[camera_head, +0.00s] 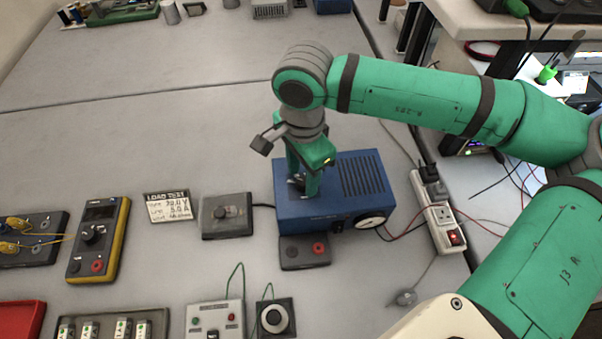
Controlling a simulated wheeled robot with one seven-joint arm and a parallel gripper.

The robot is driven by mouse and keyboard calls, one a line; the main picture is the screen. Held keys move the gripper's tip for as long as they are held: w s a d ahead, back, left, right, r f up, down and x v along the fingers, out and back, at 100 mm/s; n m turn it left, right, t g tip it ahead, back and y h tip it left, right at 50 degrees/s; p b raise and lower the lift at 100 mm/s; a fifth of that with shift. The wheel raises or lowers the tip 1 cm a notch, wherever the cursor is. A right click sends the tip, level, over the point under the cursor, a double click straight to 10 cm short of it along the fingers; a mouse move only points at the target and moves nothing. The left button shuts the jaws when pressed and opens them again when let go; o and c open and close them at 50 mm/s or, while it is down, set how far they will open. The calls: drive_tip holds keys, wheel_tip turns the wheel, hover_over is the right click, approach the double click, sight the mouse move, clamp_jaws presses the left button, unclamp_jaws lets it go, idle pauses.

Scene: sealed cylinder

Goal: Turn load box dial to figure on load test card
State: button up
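The load test card (169,206) lies on the grey bench, left of centre. Its heading reads "LOAD TEST"; the lines below are small, seemingly a voltage near 30.0 V and 5.0 A. No label shows which is the load box. My gripper (303,190) points down at the blue box's left top, by a dark part mostly hidden behind its fingers. Whether it grips this is unclear.
A yellow meter (98,238) stands left of the card. A small terminal box (304,253) touches the blue box's front. A white power strip (437,212) and cables lie to the right. The bench behind the card is clear.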

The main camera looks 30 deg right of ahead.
sight(303, 179)
wheel_tip(303, 179, up, 11)
drive_tip(key=shift+s, duration=0.15)
idle(0.5)
drive_tip(key=shift+f, duration=0.1)
idle(0.4)
